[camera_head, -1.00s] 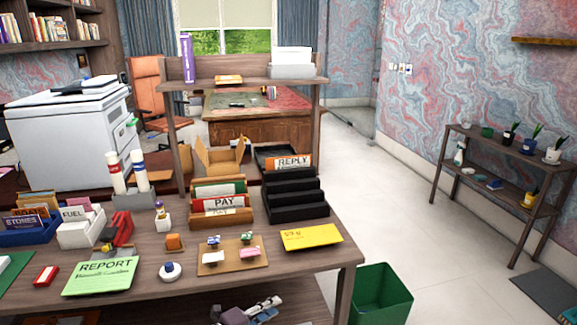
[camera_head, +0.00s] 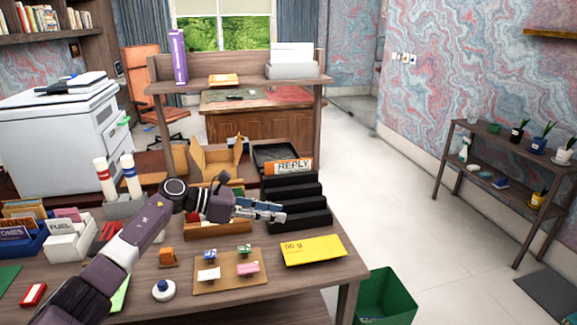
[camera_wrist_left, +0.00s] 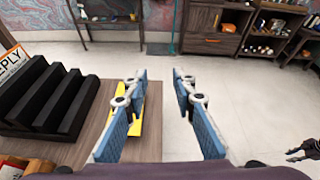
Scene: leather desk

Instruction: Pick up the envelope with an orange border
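No envelope with a clearly orange border can be made out. A yellow flat piece marked "50 g" (camera_head: 313,250) lies at the desk's right end; part of it shows behind a finger in the left wrist view (camera_wrist_left: 138,124). A flat orange item (camera_head: 223,80) lies on the raised shelf; its kind is unclear. My left gripper (camera_head: 280,213) is over the desk, in front of the black stepped rack (camera_head: 296,203), its blue-padded fingers apart and empty (camera_wrist_left: 158,84). A dark claw-like shape (camera_wrist_left: 305,150) at the wrist view's right edge may be my right gripper.
A cork board with small stamps (camera_head: 230,285), a round white-and-blue object (camera_head: 163,290) and an orange block (camera_head: 168,258) lie on the desk. A green bin (camera_head: 388,297) stands beside the desk. The REPLY box (camera_head: 290,166) is behind the rack.

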